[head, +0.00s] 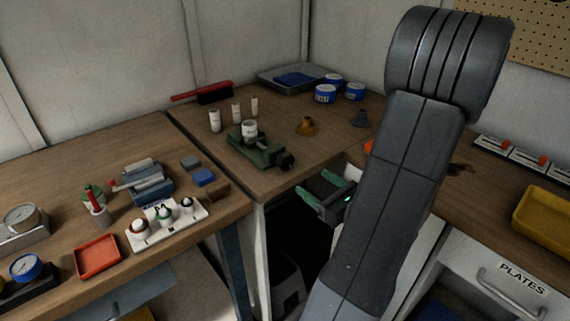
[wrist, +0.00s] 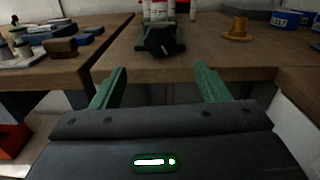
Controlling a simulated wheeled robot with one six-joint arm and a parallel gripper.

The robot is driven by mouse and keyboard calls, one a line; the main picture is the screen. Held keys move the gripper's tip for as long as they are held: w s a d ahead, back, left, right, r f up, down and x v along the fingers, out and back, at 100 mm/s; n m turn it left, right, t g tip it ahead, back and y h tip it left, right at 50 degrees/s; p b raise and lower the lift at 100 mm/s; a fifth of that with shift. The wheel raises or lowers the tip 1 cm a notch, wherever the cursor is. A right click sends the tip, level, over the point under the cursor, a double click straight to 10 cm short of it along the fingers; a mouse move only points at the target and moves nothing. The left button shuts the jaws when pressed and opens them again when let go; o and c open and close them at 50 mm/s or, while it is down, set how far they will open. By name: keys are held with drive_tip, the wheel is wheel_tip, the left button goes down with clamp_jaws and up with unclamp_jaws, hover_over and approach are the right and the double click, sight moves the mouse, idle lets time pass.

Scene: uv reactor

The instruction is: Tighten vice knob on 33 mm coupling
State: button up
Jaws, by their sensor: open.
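The green vice (head: 258,150) stands on the corner bench, with a white coupling (head: 249,130) upright at its jaws. Its black knob (head: 286,161) faces the bench's front edge. In the wrist view the knob (wrist: 160,42) is ahead, near the top centre, and hides much of the vice (wrist: 178,46) behind it. My gripper (head: 328,194) is in front of the bench edge, short of the knob and apart from it. Its two green fingers are spread wide with nothing between them; they also show in the wrist view (wrist: 157,80).
Several white cylinders (head: 236,112) stand behind the vice. An orange flanged piece (head: 305,126) and blue tins (head: 325,94) are to its right. A brown block (head: 216,191) lies on the left bench (head: 70,165). The wood between the vice knob and front edge is clear.

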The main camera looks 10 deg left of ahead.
sight(288, 164)
drive_tip(key=x, duration=1.1)
drive_tip(key=shift+w+a+p, duration=0.15)
drive_tip(key=shift+w+p, duration=0.05)
drive_tip(key=shift+p, duration=0.1)
